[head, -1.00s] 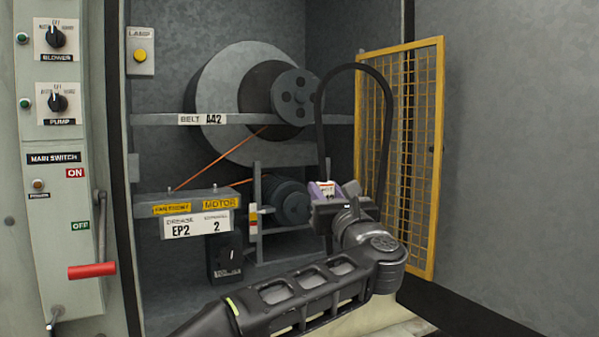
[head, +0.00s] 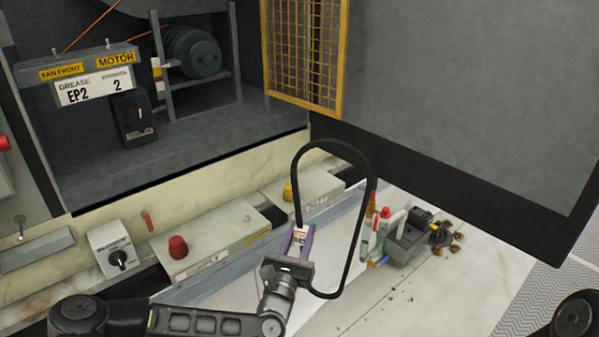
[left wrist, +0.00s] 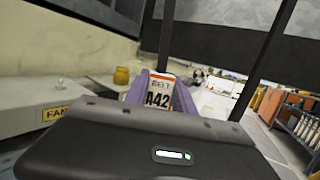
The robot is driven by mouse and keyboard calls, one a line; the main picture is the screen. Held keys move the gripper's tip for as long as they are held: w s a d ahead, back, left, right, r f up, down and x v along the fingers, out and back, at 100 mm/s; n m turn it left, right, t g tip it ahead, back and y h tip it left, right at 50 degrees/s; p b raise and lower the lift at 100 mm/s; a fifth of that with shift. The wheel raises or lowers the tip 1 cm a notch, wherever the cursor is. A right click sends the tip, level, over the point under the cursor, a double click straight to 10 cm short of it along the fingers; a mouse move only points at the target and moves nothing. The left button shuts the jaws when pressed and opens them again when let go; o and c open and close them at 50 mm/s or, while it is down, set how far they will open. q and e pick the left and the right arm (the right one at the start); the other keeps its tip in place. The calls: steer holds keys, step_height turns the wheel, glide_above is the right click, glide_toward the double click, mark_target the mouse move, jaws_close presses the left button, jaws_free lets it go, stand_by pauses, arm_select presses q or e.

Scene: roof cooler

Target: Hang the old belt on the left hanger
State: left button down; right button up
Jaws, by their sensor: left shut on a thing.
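The old belt (head: 373,182) is a black loop with a white tag marked A42. My left gripper (head: 301,238) is shut on the belt at its tag and holds it up in the air in front of the cooler's lower ledge. The loop stands above and to the right of the gripper. In the left wrist view the tag (left wrist: 160,92) sits between the purple fingertips, and dark strands of the belt (left wrist: 262,62) run upward. No hanger can be made out. My right gripper is not in view.
A yellow mesh guard (head: 305,50) hangs at the cooler opening. Below are grey boxes with a red knob (head: 178,247) and a yellow knob (head: 289,191). Bottles and a dark tool (head: 408,235) stand on the pale floor at right. A motor (head: 192,50) is inside.

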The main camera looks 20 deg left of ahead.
arm_select(q)
steer(key=s+a+r+y+p, duration=0.1)
steer(key=s+a+r+p, duration=0.2)
steer(key=s+r+p, duration=0.5)
steer(key=p+v, duration=0.2)
steer(key=p, duration=0.2)
steer(key=shift+s+r, duration=0.2)
steer(key=shift+r, duration=0.1)
steer(key=shift+f, duration=0.1)
